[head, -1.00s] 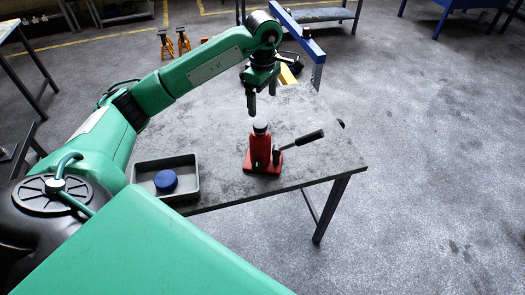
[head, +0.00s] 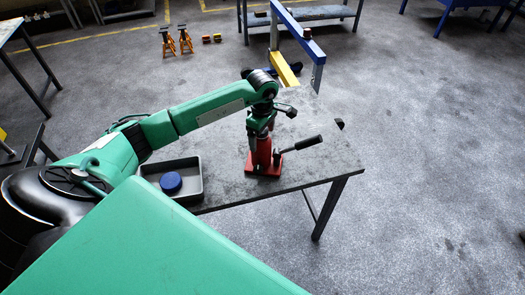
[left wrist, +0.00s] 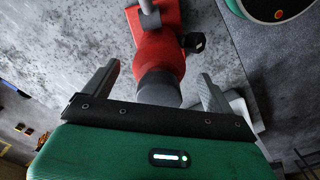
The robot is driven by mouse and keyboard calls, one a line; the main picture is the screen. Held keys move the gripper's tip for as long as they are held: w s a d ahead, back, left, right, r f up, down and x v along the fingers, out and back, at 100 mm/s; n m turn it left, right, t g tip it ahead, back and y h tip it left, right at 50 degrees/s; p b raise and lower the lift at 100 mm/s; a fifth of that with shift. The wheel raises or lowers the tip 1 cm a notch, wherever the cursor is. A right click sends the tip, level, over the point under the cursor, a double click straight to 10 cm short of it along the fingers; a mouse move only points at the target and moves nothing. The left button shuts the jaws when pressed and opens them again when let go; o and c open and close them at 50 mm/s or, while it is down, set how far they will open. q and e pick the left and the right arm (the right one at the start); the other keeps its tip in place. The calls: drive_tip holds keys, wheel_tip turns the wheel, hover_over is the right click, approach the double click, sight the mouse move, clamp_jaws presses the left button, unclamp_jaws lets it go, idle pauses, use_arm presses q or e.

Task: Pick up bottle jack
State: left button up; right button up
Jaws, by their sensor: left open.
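The red bottle jack (head: 263,158) stands upright on the grey worktable, with its black-gripped handle (head: 303,143) pointing right. My left gripper (head: 262,143) is open and pointing down over the jack's top, which it partly hides in the head view. In the left wrist view, the jack's red body (left wrist: 160,50) and dark top (left wrist: 158,88) lie between the two spread fingers of the left gripper (left wrist: 156,88). Contact between fingers and jack cannot be made out. My right gripper is not in view.
A grey tray (head: 198,190) holding a round blue object (head: 171,182) sits left of the jack. A blue and yellow frame (head: 300,38) stands at the table's far end. The table surface (head: 222,175) between tray and jack is clear.

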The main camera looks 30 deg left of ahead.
use_arm(q)
drive_tip(key=shift+f, duration=0.35)
clamp_jaws()
drive_tip(key=shift+w+r, duration=0.1)
drive_tip(key=shift+w, duration=0.05)
drive_tip(key=shift+r, duration=0.1)
